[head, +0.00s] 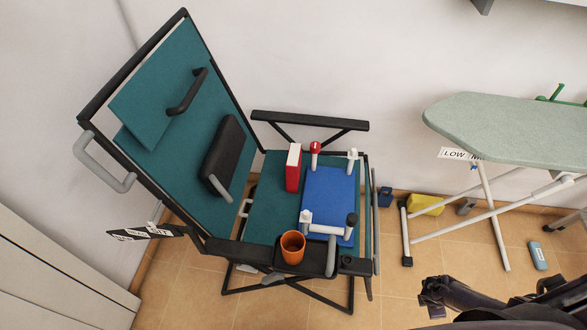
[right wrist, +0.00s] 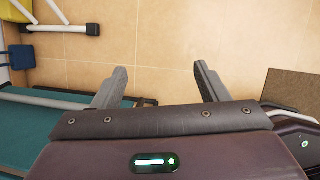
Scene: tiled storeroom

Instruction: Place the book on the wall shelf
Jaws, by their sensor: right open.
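A red book (head: 293,167) with a white page edge stands upright on the teal seat of a folding chair (head: 268,205). The book does not show in the right wrist view. A grey edge (head: 483,6) at the top right of the head view may be part of the wall shelf; most of it is cut off. My right gripper (right wrist: 160,80) is open and empty, its two fingers apart above the floor tiles. In the head view its dark arm comes in at the lower right, apart from the chair and book. My left gripper is not in view.
A blue board (head: 328,195) with pale bars lies on the seat right of the book. An orange cup (head: 292,247) stands at the near armrest. An ironing board (head: 500,127) with white legs stands at right.

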